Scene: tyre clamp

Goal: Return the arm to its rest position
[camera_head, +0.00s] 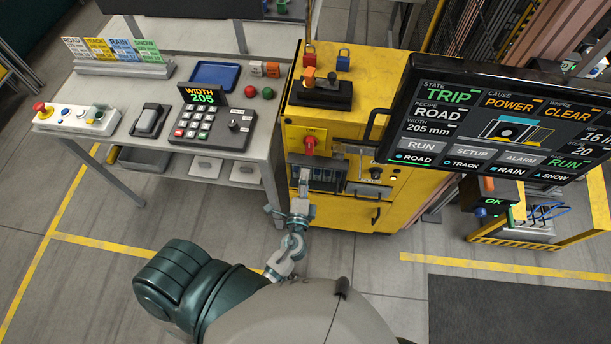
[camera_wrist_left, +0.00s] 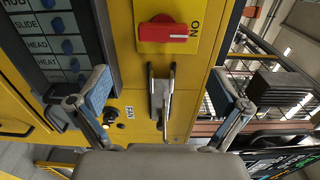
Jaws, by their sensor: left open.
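My left gripper (camera_head: 300,195) is in front of the yellow cabinet (camera_head: 335,215) in the head view, below its red rotary switch. In the left wrist view the gripper (camera_wrist_left: 160,92) has its fingers spread wide with nothing held. Between and beyond them is a metal handle (camera_wrist_left: 160,95) on the yellow front, which appears apart from the fingers. The red switch (camera_wrist_left: 168,30) lies across its yellow plate beside the word ON. The red switch also shows in the head view (camera_head: 309,146). My right gripper is not in view.
A grey bench (camera_head: 240,150) at left holds a keypad (camera_head: 205,127) reading WIDTH 205. A large monitor (camera_head: 500,125) at right reads TRIP, POWER and CLEAR. A switch panel (camera_wrist_left: 62,42) is left of the red switch in the wrist view. Open floor (camera_head: 100,270) lies in front.

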